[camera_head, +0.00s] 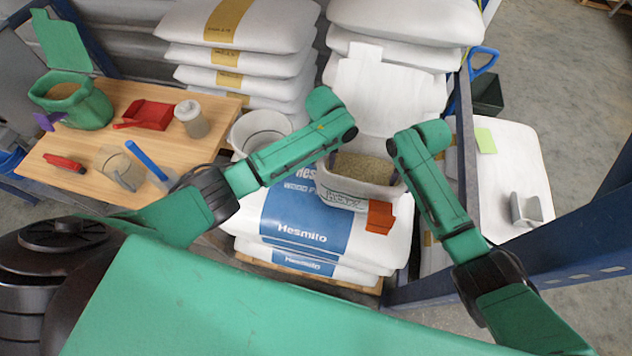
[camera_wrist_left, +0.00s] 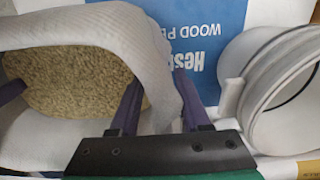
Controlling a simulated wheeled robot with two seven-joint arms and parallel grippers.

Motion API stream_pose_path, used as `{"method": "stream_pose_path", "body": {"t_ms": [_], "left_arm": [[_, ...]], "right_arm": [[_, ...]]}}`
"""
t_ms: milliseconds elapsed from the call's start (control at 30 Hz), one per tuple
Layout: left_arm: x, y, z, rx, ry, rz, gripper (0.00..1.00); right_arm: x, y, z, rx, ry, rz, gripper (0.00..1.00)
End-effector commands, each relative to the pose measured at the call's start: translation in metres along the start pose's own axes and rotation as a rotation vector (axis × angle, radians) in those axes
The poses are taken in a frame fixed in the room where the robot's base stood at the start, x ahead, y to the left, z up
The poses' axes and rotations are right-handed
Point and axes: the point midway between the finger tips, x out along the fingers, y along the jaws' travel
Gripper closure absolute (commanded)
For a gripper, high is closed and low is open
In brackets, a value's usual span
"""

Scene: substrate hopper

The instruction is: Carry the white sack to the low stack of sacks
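The white sack (camera_head: 345,196) is open at the top and full of tan pellets. It is upright over the low stack of sacks (camera_head: 262,212), white with blue Hesmito labels. I cannot tell whether its base touches the stack. My left gripper (camera_head: 333,158) has purple fingers on both sides of the sack's left rim; the left wrist view shows the rim (camera_wrist_left: 157,60) between them. My right gripper (camera_head: 396,182) is at the right rim, with one purple finger inside the sack; its other finger is hidden.
Taller white sack stacks (camera_head: 245,62) stand behind. A white round container (camera_head: 258,130) is close left of the sack. A blue frame (camera_head: 590,235) and white table (camera_head: 515,165) are at right.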

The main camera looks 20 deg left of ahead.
Motion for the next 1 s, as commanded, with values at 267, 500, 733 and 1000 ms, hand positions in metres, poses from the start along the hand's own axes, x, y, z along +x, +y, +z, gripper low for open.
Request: {"method": "stream_pose_path", "body": {"t_ms": [267, 500, 733, 1000], "left_arm": [[-0.011, 0.0, -0.001, 0.0, 0.002, 0.0, 0.53], [-0.073, 0.0, -0.001, 0.0, 0.005, 0.002, 0.53], [-0.116, 0.0, 0.0, 0.0, 0.003, 0.001, 0.53], [-0.121, 0.0, 0.001, 0.0, 0.0, -0.001, 0.53]], "right_arm": [[0.0, 0.001, 0.0, 0.002, 0.0, 0.002, 0.53], [0.0, 0.001, 0.0, 0.002, 0.0, 0.002, 0.53], [0.0, 0.002, 0.0, 0.002, 0.0, 0.002, 0.53], [-0.036, 0.0, -0.001, 0.001, 0.005, -0.001, 0.53]]}}
